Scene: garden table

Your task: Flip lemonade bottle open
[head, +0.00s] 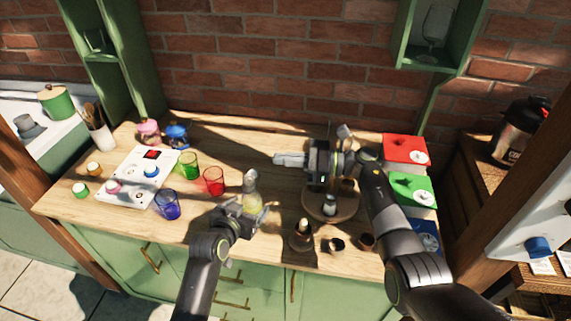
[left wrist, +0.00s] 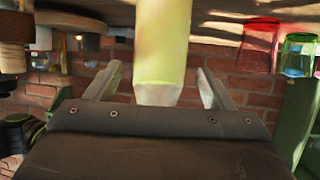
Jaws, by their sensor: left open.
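The lemonade bottle (head: 252,201), with pale yellow liquid and a greyish top, stands upright near the table's front middle. My left gripper (head: 250,210) is open at the bottle from the front. In the left wrist view, which is upside down, the yellow bottle (left wrist: 161,40) stands between the two fingers (left wrist: 160,85), with a gap on each side. Its cap is not clear there. My right gripper (head: 289,160) is behind and to the right of the bottle, above the table, fingers pointing left. Its jaw opening cannot be made out.
Red (head: 213,181), green (head: 188,165) and blue (head: 167,204) glasses stand left of the bottle. A round wooden tray (head: 345,208) with small containers is at its right, under my right arm.

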